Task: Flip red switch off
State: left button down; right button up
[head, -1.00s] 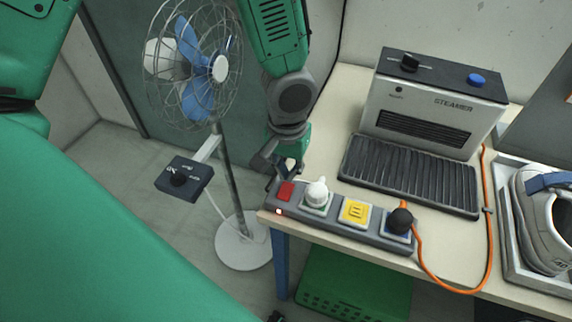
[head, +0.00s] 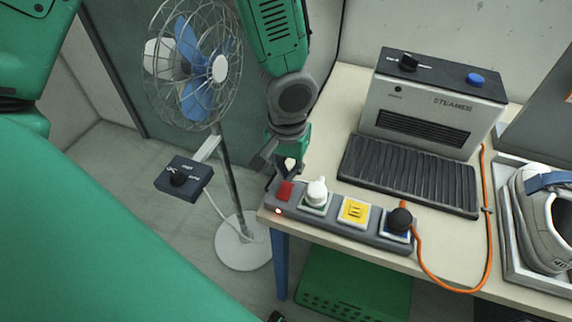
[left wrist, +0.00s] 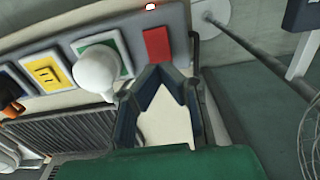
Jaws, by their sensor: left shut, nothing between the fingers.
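A red switch (head: 285,191) sits at the left end of a grey power strip (head: 335,224) on the table's front left corner. A small red light (head: 277,211) beside the switch is lit. My left gripper (head: 284,173) is shut and empty, just behind the switch in the head view. In the left wrist view its fingertips (left wrist: 163,72) meet close to the edge of the red switch (left wrist: 157,45). I cannot tell whether they touch it. My right gripper is not in view.
A white plug (head: 316,192), a yellow socket cover (head: 354,211) and a black plug (head: 399,221) with an orange cord line the strip. A steamer (head: 430,110) stands behind. A fan (head: 219,68) with a control box (head: 184,180) is left of the table. A shoe (head: 545,220) lies right.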

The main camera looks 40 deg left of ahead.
aim_at(287, 186)
pick_arm(q)
jog(key=shift+f+b, duration=1.05)
jog(key=shift+f, duration=0.65)
dwell(0.6)
jog(key=shift+r, duration=0.1)
notch_tip(287, 186, up, 7)
jog(key=p, duration=0.7)
dwell(0.4)
